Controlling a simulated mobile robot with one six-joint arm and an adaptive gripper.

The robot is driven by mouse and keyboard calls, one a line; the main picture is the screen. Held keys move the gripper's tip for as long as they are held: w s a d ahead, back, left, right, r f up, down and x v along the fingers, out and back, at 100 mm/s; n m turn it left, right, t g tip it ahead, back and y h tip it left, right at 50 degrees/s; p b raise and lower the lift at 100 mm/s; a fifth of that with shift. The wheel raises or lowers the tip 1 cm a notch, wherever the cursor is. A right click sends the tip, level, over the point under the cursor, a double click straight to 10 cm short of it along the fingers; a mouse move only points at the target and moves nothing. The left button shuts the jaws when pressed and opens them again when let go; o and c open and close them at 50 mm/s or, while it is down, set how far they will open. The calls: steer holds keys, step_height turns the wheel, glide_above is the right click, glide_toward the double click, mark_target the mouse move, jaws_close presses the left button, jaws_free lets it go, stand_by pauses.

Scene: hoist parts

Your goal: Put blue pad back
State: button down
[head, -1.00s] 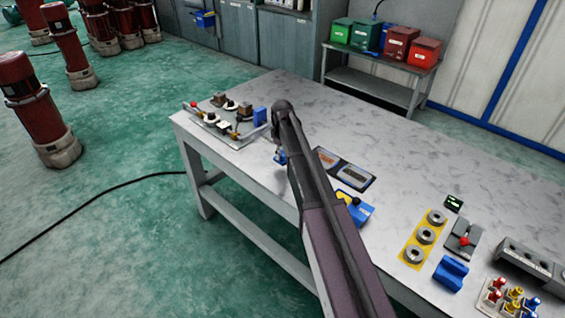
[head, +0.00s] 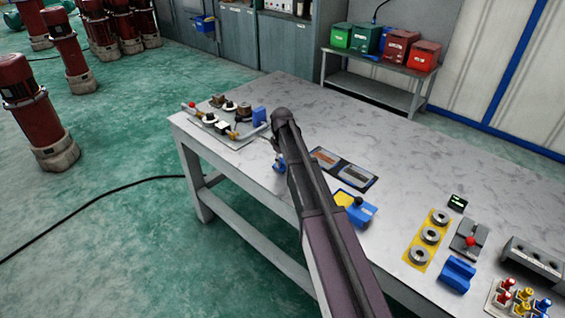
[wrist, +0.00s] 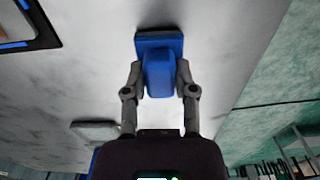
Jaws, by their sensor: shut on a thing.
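My gripper (wrist: 159,88) is shut on a blue pad (wrist: 159,44). In the wrist view the pad is a wide blue plate with a narrower blue block, and the two fingers press on the block's sides. A soft shadow lies on the pale tabletop by the plate; I cannot tell whether the pad touches the table. In the head view my arm hides most of the gripper, and a small blue part (head: 279,167) shows near the table's front edge. A dark two-panel frame (head: 343,168) lies just right of the arm.
A fixture plate with a red knob (head: 192,105) and an upright blue block (head: 259,116) stand at the table's left end. A blue-and-yellow item (head: 356,207), yellow ring tray (head: 417,262) and blue block (head: 456,274) lie right. The table's back middle is clear.

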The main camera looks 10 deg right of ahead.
mark_target(282, 160)
steer(key=shift+f, duration=0.15)
steer(key=shift+c, duration=2.1)
jaws_free()
steer(key=shift+r, duration=0.2)
step_height(282, 160, up, 12)
steer(key=p, duration=1.2)
steer(key=shift+s, duration=0.1)
steer(key=s+m, duration=0.7)
steer(key=s, duration=2.2)
steer(key=shift+d, duration=0.15)
